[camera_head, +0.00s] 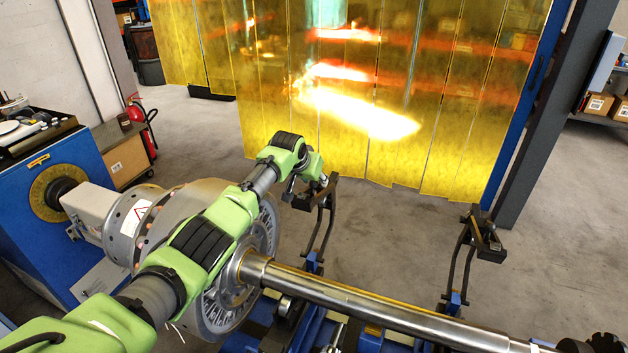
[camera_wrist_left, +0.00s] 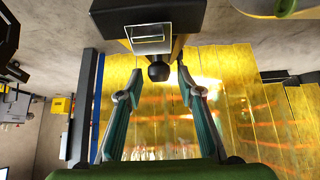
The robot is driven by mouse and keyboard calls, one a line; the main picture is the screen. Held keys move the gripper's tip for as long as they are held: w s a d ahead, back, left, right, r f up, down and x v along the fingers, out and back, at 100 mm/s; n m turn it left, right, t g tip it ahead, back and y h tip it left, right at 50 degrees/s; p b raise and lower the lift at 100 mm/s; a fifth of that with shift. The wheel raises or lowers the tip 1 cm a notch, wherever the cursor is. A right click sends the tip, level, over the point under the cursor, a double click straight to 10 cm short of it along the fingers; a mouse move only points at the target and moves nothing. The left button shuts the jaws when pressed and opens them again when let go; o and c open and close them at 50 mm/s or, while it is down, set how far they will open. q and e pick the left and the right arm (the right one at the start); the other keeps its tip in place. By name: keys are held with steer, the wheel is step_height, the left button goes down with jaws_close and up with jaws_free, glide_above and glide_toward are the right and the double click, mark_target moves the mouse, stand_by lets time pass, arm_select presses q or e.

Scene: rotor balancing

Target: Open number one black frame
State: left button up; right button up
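Two black frames stand behind the shaft, one near the middle (camera_head: 320,225) and one at the right (camera_head: 462,255), both raised. No number can be read on either. My left gripper (camera_head: 317,182) is at the top of the middle frame. In the left wrist view my left gripper (camera_wrist_left: 160,88) is open, its teal-padded fingers apart. A black block (camera_wrist_left: 112,20) with a round black knob (camera_wrist_left: 159,72) lies at the fingertips; I cannot tell whether they touch the knob. My right gripper is not in view.
A large metal rotor (camera_head: 262,235) with a long steel shaft (camera_head: 370,307) lies below my left arm, beside a blue machine (camera_head: 25,210). A yellow curtain (camera_head: 330,110) hangs behind the frames. Grey floor between the frames and the curtain is clear.

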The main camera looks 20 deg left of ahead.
arm_select(q)
steer(key=shift+v, duration=0.9)
steer(key=v, duration=1)
steer(key=shift+s, duration=0.1)
